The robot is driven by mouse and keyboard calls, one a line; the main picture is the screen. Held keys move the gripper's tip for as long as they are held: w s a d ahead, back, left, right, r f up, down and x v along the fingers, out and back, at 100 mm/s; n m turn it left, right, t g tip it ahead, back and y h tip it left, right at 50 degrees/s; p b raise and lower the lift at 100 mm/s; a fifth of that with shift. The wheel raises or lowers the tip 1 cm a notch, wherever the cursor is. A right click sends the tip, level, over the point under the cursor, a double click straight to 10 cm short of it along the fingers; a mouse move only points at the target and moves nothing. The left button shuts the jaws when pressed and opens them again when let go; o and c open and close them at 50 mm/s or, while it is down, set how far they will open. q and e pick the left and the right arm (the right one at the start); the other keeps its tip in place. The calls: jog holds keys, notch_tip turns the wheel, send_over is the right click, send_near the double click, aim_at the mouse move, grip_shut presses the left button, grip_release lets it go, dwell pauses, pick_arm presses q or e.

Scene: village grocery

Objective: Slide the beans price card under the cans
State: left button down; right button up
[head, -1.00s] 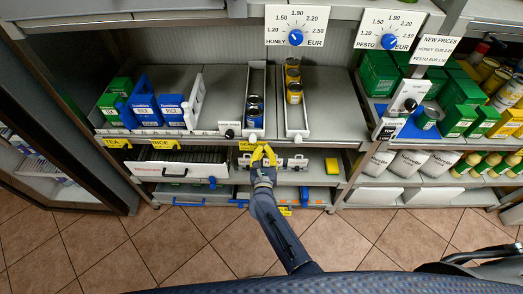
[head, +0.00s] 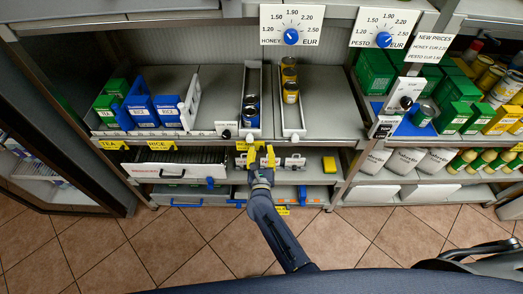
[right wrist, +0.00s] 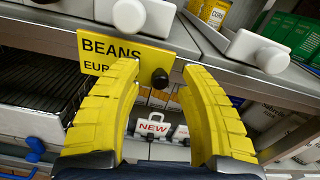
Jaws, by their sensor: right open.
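The yellow beans price card (right wrist: 108,52) hangs at the shelf's front edge in the right wrist view, with a black knob (right wrist: 160,78) at its right end. My right gripper (right wrist: 161,72) is open, its yellow fingertips on either side of the knob. The left finger covers part of the card's lettering; I cannot tell whether it touches. In the head view the right gripper (head: 262,157) is just below the shelf edge, below the lane of blue cans (head: 250,112). Yellow-labelled cans (head: 290,85) stand in the lane to the right. My left gripper is not in view.
Yellow tea (head: 112,144) and rice (head: 162,146) cards sit along the edge to the left. A lower shelf holds a white "NEW" sign (right wrist: 152,126). The upper shelf is bare right of the can lanes.

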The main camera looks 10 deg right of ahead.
jog(key=s+a, duration=0.1)
jog(key=s, duration=1)
jog(key=shift+a, duration=0.15)
jog(key=shift+s, duration=0.1)
